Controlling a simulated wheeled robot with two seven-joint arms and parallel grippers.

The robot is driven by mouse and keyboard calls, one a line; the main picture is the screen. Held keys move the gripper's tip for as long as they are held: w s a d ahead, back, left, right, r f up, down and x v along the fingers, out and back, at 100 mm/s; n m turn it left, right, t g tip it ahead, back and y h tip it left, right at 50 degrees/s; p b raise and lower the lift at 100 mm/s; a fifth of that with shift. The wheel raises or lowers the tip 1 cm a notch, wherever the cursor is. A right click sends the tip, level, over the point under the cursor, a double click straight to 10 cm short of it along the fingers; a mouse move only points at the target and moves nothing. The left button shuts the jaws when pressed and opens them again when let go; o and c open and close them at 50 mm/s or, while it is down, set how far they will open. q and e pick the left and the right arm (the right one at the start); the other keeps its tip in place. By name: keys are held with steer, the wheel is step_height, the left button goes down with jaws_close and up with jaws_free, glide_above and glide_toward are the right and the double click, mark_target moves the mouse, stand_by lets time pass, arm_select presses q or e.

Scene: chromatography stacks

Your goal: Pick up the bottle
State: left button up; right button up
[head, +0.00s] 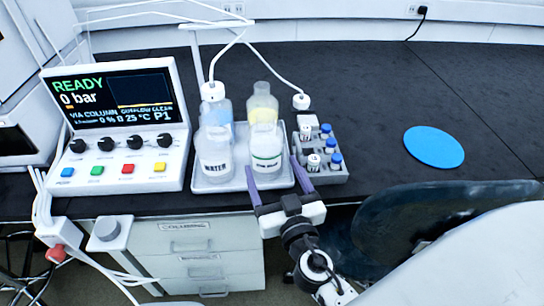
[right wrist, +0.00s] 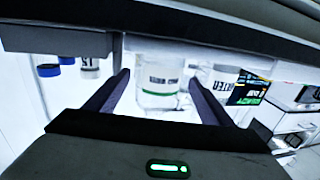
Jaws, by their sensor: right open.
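A clear bottle with a green-striped label (head: 266,152) stands upright at the front right of a light tray (head: 225,186). A bottle labelled WATER (head: 214,158) stands to its left. Behind them are a bottle with yellow liquid (head: 262,104) and one with blue liquid (head: 214,112). My right gripper (head: 276,170) is open in front of the green-striped bottle, its dark purple fingers spread. In the right wrist view this bottle (right wrist: 160,84) shows between the fingertips (right wrist: 158,76); I cannot tell if they touch it. The WATER bottle (right wrist: 210,78) shows beside it. My left gripper is not in view.
A grey rack (head: 325,176) with several small vials stands right of the tray. An instrument with a READY screen (head: 120,98) stands left. White tubes run above the bottles. A blue disc (head: 434,147) lies on the dark bench (head: 370,105), with clear surface around it.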

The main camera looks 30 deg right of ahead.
steer(key=x, duration=0.1)
steer(key=p+x, duration=0.1)
steer(key=x, duration=0.2)
steer(key=shift+w+d+r+p, duration=0.1)
steer(key=shift+w+r+p, duration=0.2)
steer(key=shift+w+p, duration=0.1)
steer(key=p+x, duration=0.1)
steer(key=x, duration=0.3)
steer(key=shift+w+d, duration=0.1)
steer(key=shift+w, duration=0.3)
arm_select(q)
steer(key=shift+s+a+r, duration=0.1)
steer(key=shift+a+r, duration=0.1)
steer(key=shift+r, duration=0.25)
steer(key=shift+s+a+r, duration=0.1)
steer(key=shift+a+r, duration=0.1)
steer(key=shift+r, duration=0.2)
arm_select(e)
steer(key=shift+w+d+f, duration=0.1)
steer(key=shift+w+d, duration=0.05)
steer(key=shift+w, duration=0.25)
steer(key=c, duration=1.3)
steer(key=shift+c, duration=0.7)
